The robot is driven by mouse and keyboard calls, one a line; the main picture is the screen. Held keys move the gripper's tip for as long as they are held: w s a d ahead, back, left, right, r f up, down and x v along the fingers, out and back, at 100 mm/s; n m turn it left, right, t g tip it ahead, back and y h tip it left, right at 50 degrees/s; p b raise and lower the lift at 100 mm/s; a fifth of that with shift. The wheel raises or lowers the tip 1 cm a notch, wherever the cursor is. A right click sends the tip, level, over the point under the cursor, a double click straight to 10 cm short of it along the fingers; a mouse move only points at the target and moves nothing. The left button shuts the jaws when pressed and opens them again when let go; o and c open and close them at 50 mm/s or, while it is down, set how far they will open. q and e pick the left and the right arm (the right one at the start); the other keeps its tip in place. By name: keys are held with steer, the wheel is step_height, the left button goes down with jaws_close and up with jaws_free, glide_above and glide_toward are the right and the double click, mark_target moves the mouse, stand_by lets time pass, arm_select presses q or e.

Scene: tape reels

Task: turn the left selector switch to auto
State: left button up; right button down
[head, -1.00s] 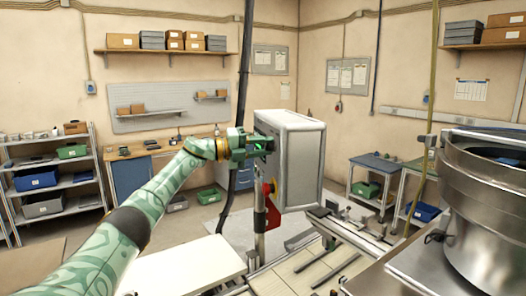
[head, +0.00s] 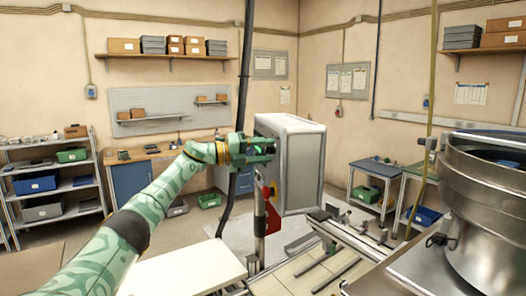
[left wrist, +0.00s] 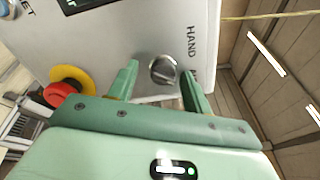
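The grey control box (head: 304,165) stands in the middle of the head view, its panel face turned toward my left arm. In the left wrist view, a round grey selector switch (left wrist: 163,69) sits on the panel (left wrist: 140,35), with the word HAND printed above and right of it. Another label is partly hidden by a finger. My left gripper (head: 270,146) is at the panel. Its green fingers are open on either side of the switch, with visible gaps to the knob. I cannot tell the depth exactly. My right gripper is not in view.
A red stop button (left wrist: 62,92) with a yellow collar is left of the switch. A dark display (left wrist: 85,3) is at the panel's top. A steel bowl (head: 490,195) stands at right, and a white table (head: 185,270) lies below my left arm.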

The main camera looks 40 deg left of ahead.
arm_select(q)
steer(key=shift+s+a, duration=0.1)
steer(key=b+v, duration=0.5)
steer(key=v, duration=1.1)
steer(key=shift+f, duration=0.1)
